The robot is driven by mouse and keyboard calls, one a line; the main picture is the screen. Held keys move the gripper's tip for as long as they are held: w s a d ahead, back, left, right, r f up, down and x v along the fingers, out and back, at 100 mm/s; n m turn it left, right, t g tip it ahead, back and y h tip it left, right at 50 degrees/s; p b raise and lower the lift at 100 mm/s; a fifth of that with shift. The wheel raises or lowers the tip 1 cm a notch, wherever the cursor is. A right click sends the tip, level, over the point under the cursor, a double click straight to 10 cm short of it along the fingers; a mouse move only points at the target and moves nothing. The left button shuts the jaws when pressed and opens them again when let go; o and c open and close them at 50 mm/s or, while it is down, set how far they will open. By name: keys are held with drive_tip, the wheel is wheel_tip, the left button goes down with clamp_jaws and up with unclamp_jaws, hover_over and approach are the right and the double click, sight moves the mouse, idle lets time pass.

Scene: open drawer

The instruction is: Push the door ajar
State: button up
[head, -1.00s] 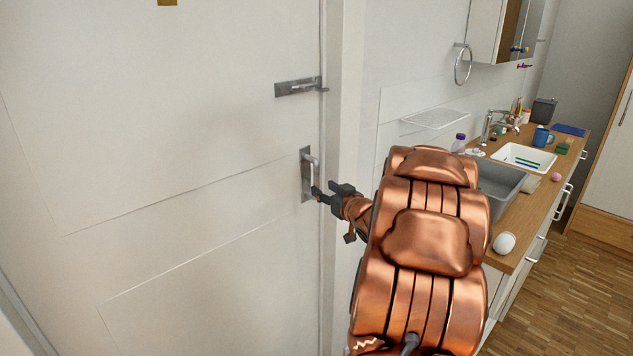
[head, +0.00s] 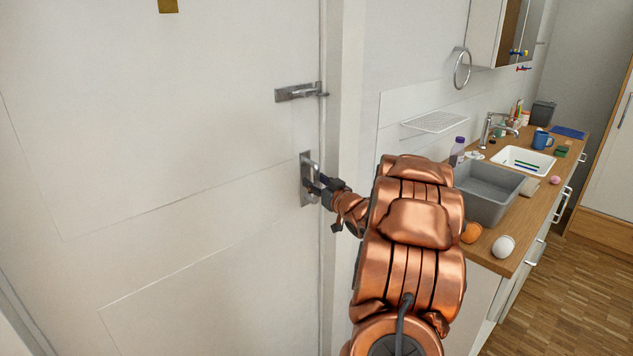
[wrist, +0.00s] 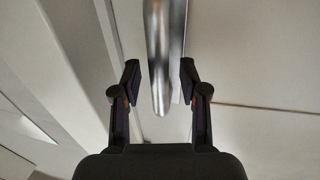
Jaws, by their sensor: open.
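The white door (head: 180,130) fills the left of the head view and looks shut against its frame. Its metal pull handle (head: 306,168) sits on a plate near the door's right edge; a metal latch (head: 298,92) is above it. My gripper (head: 318,186) is at the handle in the head view, partly covering its lower part. In the wrist view my gripper (wrist: 159,84) is open, with the handle bar (wrist: 160,60) between its two fingers and a visible gap on each side. The door surface (wrist: 255,60) lies behind the handle.
To the right a wooden counter (head: 536,208) holds a grey basin (head: 488,195), an orange (head: 471,232), a white round object (head: 503,246) and a blue mug (head: 541,139). A towel ring (head: 462,69) hangs on the wall. Wooden floor (head: 560,300) is clear at lower right.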

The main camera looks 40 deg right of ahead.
drive_tip(key=shift+w, duration=0.1)
drive_tip(key=shift+c, duration=0.2)
clamp_jaws()
idle(0.5)
